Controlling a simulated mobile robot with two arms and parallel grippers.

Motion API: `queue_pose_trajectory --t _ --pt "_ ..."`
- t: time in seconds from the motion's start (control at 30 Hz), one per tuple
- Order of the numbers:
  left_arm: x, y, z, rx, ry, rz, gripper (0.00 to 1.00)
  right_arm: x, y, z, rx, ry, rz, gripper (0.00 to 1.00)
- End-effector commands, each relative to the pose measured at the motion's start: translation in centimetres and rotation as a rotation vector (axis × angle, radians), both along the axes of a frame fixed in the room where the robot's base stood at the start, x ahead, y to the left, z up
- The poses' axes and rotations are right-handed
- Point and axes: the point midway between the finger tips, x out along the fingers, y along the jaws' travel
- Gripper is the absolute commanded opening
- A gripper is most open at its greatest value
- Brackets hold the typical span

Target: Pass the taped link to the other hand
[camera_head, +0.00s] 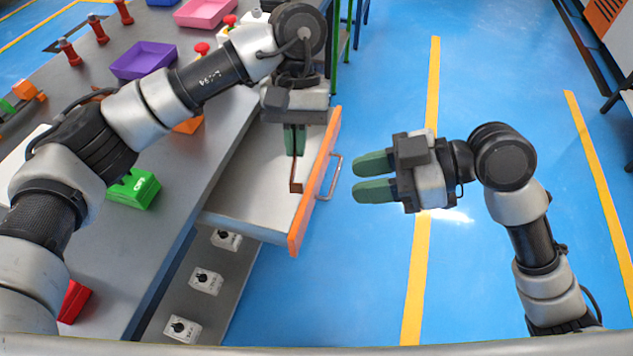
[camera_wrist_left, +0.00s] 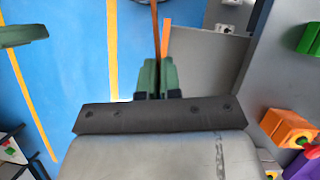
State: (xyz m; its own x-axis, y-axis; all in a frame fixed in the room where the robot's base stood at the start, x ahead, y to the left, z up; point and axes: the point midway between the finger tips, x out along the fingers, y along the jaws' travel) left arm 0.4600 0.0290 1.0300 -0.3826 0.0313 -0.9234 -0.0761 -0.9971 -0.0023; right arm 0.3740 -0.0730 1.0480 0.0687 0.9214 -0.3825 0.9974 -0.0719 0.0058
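The taped link is a thin copper-brown strip (camera_head: 297,176) with a bent lower end, hanging below my left gripper over the open drawer. My left gripper (camera_head: 295,150) is shut on it, its green fingers close together. In the left wrist view the strip (camera_wrist_left: 155,28) rises from between my left fingertips (camera_wrist_left: 158,62). Its upper part is hidden by the fingers, and I cannot make out the tape. My right gripper (camera_head: 357,178) is to the right of the drawer, open and empty, its fingers pointing left. One of its green fingers shows at the left wrist view's left edge.
The open drawer (camera_head: 243,222) has an orange front (camera_head: 313,190) and a handle (camera_head: 332,178) between my grippers. The grey bench (camera_head: 150,232) carries a purple tray (camera_head: 143,60), a pink tray (camera_head: 205,13) and a green block (camera_head: 133,188).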

Motion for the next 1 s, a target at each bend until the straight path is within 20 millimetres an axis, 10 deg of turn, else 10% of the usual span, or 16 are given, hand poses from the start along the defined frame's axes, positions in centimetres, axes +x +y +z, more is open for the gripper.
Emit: queue_pose_trajectory --t 0.4,0.87,1.0 --pt "0.0 0.0 0.0 0.000 0.000 0.000 0.00 0.6 6.8 -2.8 0.003 0.002 -0.001 0.34" --pt "0.0 -0.1 0.1 -0.004 -0.001 -0.001 0.00 0.6 8.2 -3.4 0.000 0.001 0.000 0.34" --pt "0.0 -0.2 0.1 -0.005 -0.001 0.000 0.00 0.6 8.2 -3.5 0.000 0.002 0.001 0.16"
